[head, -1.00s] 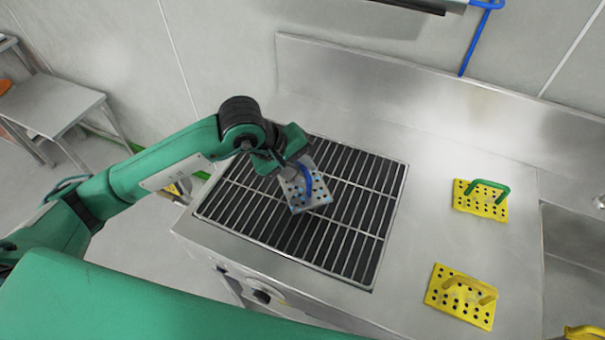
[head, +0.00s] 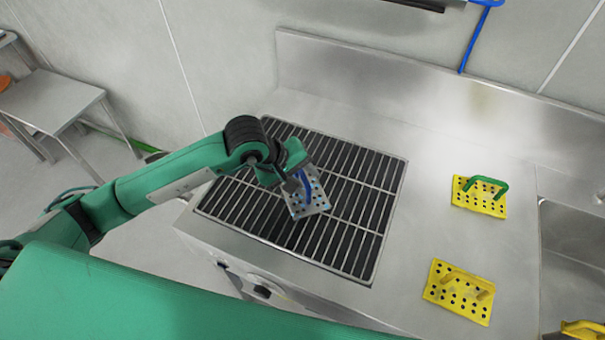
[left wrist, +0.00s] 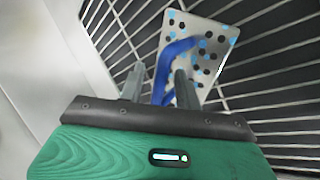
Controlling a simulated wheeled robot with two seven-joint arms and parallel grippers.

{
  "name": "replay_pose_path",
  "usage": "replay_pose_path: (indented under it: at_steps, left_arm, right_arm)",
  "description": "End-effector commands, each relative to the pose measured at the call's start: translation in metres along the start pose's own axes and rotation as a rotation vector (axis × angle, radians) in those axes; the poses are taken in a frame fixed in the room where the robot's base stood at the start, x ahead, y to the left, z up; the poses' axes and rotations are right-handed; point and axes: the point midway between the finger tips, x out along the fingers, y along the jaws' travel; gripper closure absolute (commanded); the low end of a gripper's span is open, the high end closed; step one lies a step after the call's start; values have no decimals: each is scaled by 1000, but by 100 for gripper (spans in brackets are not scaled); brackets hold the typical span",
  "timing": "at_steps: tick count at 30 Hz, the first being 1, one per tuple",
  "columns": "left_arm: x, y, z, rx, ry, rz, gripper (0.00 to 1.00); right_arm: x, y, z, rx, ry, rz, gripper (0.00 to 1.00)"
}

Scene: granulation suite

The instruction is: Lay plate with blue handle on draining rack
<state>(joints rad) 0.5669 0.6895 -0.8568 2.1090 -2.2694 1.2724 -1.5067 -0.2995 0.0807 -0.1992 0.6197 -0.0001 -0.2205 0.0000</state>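My left gripper (head: 299,184) is at the handle. In the left wrist view the left gripper (left wrist: 160,72) has its fingers apart, with a gap beside the handle. My right gripper is not in view.
A yellow plate with a green handle (head: 463,196) and a yellow plate with a yellow handle (head: 440,292) lie on the steel counter (head: 425,220) right of the rack. A sink basin (head: 575,250) is at far right. A wall stands behind. The rack's right part is bare.

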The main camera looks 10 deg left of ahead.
Motion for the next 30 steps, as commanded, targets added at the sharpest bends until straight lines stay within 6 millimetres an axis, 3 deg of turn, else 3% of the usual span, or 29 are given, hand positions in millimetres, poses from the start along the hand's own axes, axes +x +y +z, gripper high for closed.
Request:
replay_pose_path:
  at_steps: [13, 24, 30]
  left_arm:
    - [-10, 1, -1, 1, 3, 2, 66]
    - [-88, 0, -1, 2, 5, 1, 66]
    - [-115, 1, 0, 1, 2, 1, 66]
  right_arm:
    - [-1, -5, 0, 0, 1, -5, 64]
    - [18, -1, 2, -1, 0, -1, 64]
    - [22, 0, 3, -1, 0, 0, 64]
